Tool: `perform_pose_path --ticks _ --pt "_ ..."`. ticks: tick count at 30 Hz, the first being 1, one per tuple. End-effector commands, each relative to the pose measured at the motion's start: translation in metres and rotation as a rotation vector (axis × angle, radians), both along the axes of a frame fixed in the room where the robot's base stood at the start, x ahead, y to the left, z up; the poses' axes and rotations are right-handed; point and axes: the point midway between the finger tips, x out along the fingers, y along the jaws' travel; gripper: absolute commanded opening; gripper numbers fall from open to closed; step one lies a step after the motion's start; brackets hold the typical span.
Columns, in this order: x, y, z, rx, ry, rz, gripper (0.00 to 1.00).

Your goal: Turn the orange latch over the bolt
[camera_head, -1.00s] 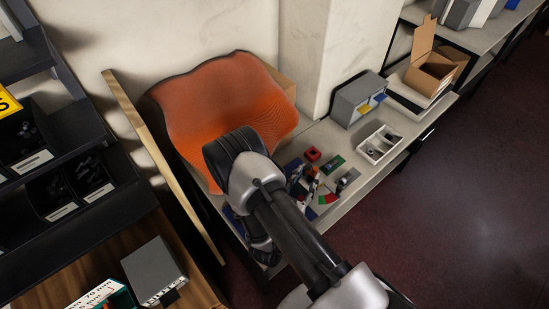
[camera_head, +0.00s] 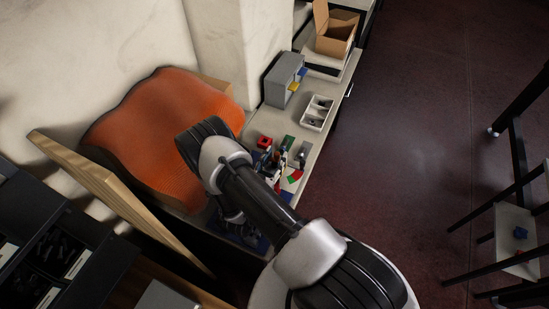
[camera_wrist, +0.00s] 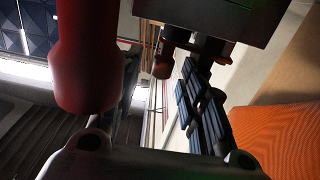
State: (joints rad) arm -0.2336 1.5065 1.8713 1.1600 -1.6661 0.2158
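I cannot make out the orange latch or the bolt for certain in either view. Small parts, among them a red block (camera_head: 264,142) and a green piece (camera_head: 288,143), stand on the bench beside my arm. My gripper is largely hidden behind my arm in the head view. In the wrist view, a finger with ribbed blue-grey pads (camera_wrist: 205,105) shows right of centre. A large dark red rounded part (camera_wrist: 86,60) fills the left, close to the camera, and covers much of that side. Whether the gripper holds anything is unclear.
A rippled orange sheet (camera_head: 165,135) stands behind my arm, and a wooden board (camera_head: 110,190) leans at left. A grey drawer unit (camera_head: 284,80), a white tray (camera_head: 317,113) and a cardboard box (camera_head: 335,38) are on the bench. The floor at right is open up to a dark-framed stand (camera_head: 515,235).

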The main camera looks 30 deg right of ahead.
Motion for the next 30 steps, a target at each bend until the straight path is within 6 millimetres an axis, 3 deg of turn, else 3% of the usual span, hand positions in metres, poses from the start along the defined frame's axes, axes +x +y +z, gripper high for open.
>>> perform_pose_path --ticks 10,27,30 --pt "0.0038 -0.0045 0.0007 -0.001 -0.001 0.001 0.38" --pt "0.0036 -0.0043 0.0005 0.000 0.000 0.001 0.00" --pt "0.0036 -0.0043 0.0005 0.000 0.000 0.001 0.00"
